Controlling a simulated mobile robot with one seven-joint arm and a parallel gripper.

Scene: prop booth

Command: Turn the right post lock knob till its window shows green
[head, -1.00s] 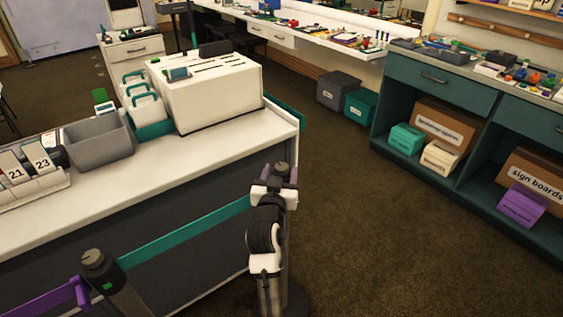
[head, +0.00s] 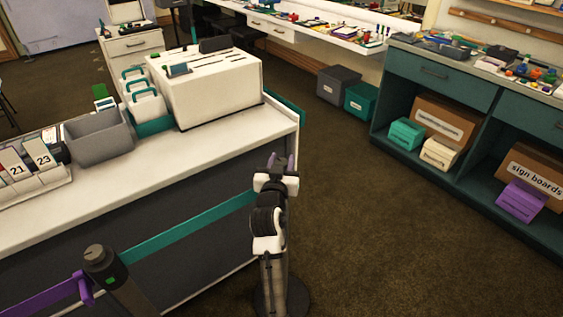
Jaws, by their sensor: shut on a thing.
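The right post stands in front of the counter's right end. Its dark round base (head: 296,300) shows, but its top is mostly behind my arm. My gripper (head: 279,164) is at the top of this post, shut on what I take to be the lock knob. Neither the knob nor its window can be made out. Purple parts show beside the gripper; I cannot tell what they belong to. The left post (head: 103,262) has a dark cap and a small green window facing me. A teal belt (head: 190,232) runs between the posts.
The white counter (head: 150,165) carries a grey bin (head: 98,140), a white slotted box (head: 210,90) and number cards (head: 30,162). A purple belt (head: 45,298) leaves the left post. Teal shelves (head: 440,85) stand at right. The carpet between is clear.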

